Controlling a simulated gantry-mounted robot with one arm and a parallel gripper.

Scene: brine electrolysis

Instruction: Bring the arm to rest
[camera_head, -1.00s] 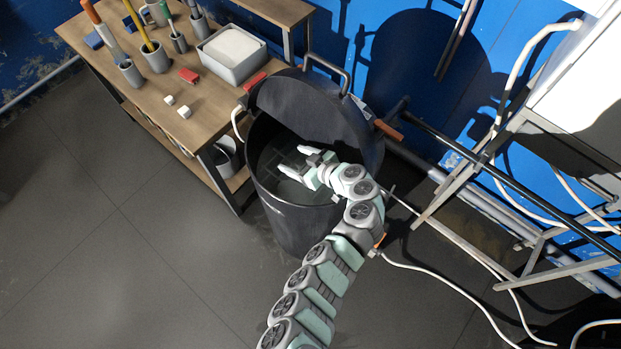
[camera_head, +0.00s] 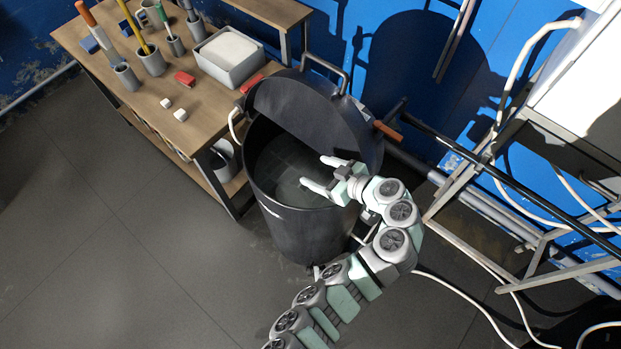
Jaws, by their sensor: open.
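My gripper (camera_head: 318,172) is open and empty, with its two fingers apart and pointing left. It is over the right part of the mouth of a dark round tank (camera_head: 294,232). The tank's lid (camera_head: 318,108) stands tilted up at the back. My arm (camera_head: 345,285) runs from the bottom of the picture up to the right and bends back left at the tank. I cannot tell the exact height of the gripper over the rim.
A wooden workbench (camera_head: 140,92) at the upper left holds cups of tools, a grey bin (camera_head: 229,60), red blocks and white cubes. A metal frame (camera_head: 480,190) with pipes and white cables stands at the right. The floor (camera_head: 110,250) at the lower left is clear.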

